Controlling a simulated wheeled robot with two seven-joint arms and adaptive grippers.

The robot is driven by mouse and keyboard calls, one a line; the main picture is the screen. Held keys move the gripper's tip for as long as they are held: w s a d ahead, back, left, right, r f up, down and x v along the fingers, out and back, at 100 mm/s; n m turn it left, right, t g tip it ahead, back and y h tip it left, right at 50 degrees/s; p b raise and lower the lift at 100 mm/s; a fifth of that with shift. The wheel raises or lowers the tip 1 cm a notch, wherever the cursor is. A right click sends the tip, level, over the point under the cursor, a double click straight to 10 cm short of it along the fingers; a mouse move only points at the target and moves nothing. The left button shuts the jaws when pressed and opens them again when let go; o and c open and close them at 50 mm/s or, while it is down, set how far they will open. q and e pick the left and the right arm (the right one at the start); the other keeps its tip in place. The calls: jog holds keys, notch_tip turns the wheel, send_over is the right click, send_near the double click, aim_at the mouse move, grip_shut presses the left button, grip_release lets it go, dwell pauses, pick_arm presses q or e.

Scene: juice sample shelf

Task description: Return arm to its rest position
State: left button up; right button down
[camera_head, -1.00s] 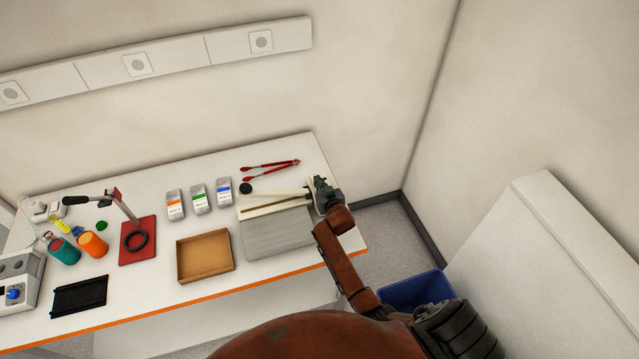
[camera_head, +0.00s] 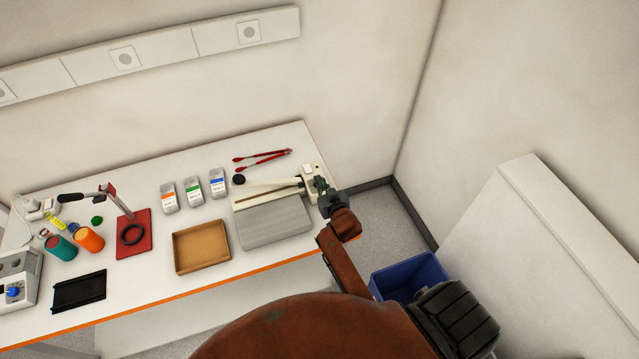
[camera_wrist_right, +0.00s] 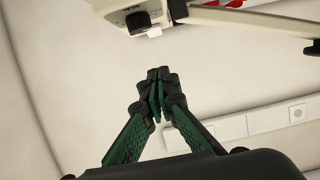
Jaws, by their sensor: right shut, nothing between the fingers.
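My right gripper (camera_head: 320,186) is at the right end of the table in the head view, beside the heat sealer's pale end block. In the right wrist view its green-and-black fingers (camera_wrist_right: 158,85) are closed together with nothing between them. My reddish-brown right arm comes up from the bottom of the head view. My left gripper does not show in any view.
A white table (camera_head: 150,258) holds a grey plate (camera_head: 275,222) with a pale bar device, a cardboard tray (camera_head: 202,247), red tongs (camera_head: 262,158), cartons, bottles and a red stand (camera_head: 133,240). A blue bin (camera_head: 408,275) stands on the floor right of the table.

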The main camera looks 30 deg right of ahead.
jog(key=shift+s, duration=0.25)
dwell(0.3)
